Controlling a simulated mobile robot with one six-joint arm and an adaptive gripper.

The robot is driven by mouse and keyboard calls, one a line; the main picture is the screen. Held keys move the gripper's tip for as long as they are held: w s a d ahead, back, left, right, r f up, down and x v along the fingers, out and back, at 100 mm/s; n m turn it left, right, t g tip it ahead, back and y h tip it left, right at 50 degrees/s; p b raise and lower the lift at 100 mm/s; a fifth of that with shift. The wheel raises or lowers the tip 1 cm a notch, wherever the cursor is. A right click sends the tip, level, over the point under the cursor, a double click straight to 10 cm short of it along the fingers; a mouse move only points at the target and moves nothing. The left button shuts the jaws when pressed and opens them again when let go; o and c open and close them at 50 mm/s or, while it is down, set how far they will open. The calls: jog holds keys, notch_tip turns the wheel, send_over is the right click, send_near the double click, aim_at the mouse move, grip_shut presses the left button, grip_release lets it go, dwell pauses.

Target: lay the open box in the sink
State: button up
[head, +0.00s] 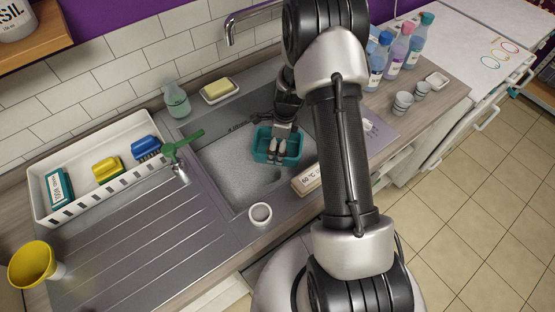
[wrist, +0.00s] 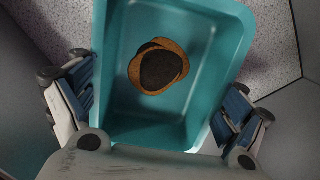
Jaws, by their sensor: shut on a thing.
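The open box (head: 261,146) is teal and has no lid. It is at the right end of the sink (head: 225,172), over the basin. I cannot tell whether its base touches the sink floor. My gripper (head: 277,150) is shut on the box from above. In the wrist view the box (wrist: 118,88) sits between the two fingers, its opening facing the camera. Two overlapping round pieces (wrist: 158,68), dark with brown rims, lie inside it. My arm hides part of the area to the right of the sink.
A white cup (head: 260,213) and a labelled block (head: 307,181) stand at the sink's front edge. A white rack (head: 90,175) holds several items. Several bottles (head: 397,50) stand right. The basin's left part is clear.

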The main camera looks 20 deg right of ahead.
jog(key=shift+w+f+b, duration=0.1)
jog(key=shift+f+b, duration=0.85)
jog(key=shift+f, duration=2.6)
jog(key=shift+f, duration=0.1)
jog(key=o, duration=0.9)
jog(key=shift+c, duration=0.2)
